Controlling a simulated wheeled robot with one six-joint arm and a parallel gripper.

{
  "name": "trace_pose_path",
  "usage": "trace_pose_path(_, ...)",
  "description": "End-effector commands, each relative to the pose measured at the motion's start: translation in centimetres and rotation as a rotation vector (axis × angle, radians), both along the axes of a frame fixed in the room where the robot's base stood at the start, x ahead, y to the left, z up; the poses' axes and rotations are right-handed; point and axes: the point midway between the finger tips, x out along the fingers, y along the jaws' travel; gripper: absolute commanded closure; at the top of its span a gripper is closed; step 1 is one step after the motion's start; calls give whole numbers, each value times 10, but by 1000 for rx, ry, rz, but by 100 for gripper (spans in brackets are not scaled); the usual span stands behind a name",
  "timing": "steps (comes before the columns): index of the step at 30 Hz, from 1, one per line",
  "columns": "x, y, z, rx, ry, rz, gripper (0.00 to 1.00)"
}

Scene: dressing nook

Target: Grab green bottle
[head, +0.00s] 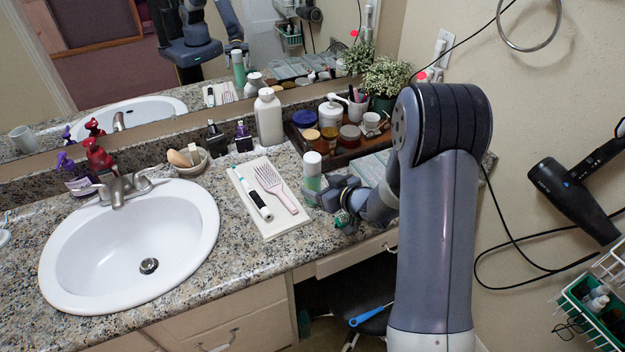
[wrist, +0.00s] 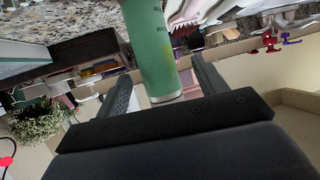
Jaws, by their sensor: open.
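The green bottle (head: 312,180) has a white cap and stands upright on the granite counter, right of the white tray. In the wrist view the green bottle (wrist: 152,48) fills the upper middle and shows between the two dark fingers. My gripper (head: 333,192) is low at the bottle's right side in the head view. In the wrist view my gripper (wrist: 160,85) has its fingers apart, one to each side of the bottle, with a visible gap on the right. I cannot tell whether either finger touches it. The arm hides part of the counter behind.
A white tray (head: 241,207) with a toothbrush (head: 252,193) and pink comb (head: 275,187) lies just left of the bottle. A dark organizer (head: 343,157) of jars stands behind. A sink (head: 130,252) is at left. A hair dryer (head: 573,200) hangs at right.

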Motion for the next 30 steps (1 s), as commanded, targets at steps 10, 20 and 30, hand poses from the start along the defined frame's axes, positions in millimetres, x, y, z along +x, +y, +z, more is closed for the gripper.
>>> trace_pose_path(10, 32, 20, -20, 0, 1, 2, 33)
trace_pose_path(20, 34, 21, -20, 0, 0, 0, 37)
trace_pose_path(30, 34, 21, -20, 0, 0, 0, 65)
